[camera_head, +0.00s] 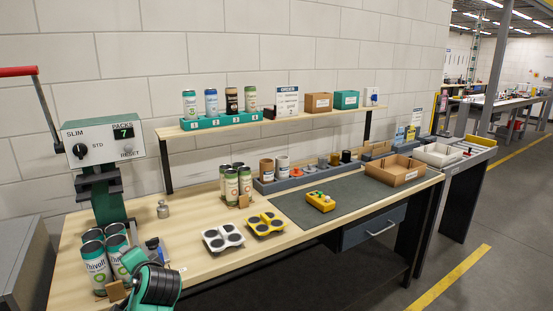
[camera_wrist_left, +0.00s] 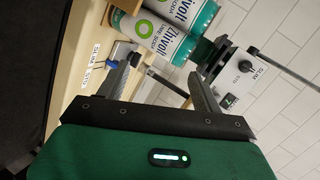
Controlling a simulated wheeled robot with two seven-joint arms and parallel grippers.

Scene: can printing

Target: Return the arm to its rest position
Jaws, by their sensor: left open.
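My left arm (camera_head: 160,284) comes in at the bottom left of the head view, at the front edge of the bench. In the left wrist view my left gripper (camera_wrist_left: 163,72) is open, with nothing seen between its fingers. White and green Zhivolt cans (camera_head: 95,268) stand in a group on the bench, just beyond the arm; they also show past the fingers in the left wrist view (camera_wrist_left: 155,32). The gripper appears apart from them. My right gripper is not in view.
The packing machine (camera_head: 104,145), its counter at 7, stands behind the cans with a red-handled lever (camera_head: 18,71). A white tray (camera_head: 222,238), a yellow tray (camera_head: 264,224) and more cans (camera_head: 231,187) stand to the right. The grey mat (camera_head: 345,200) is mostly clear.

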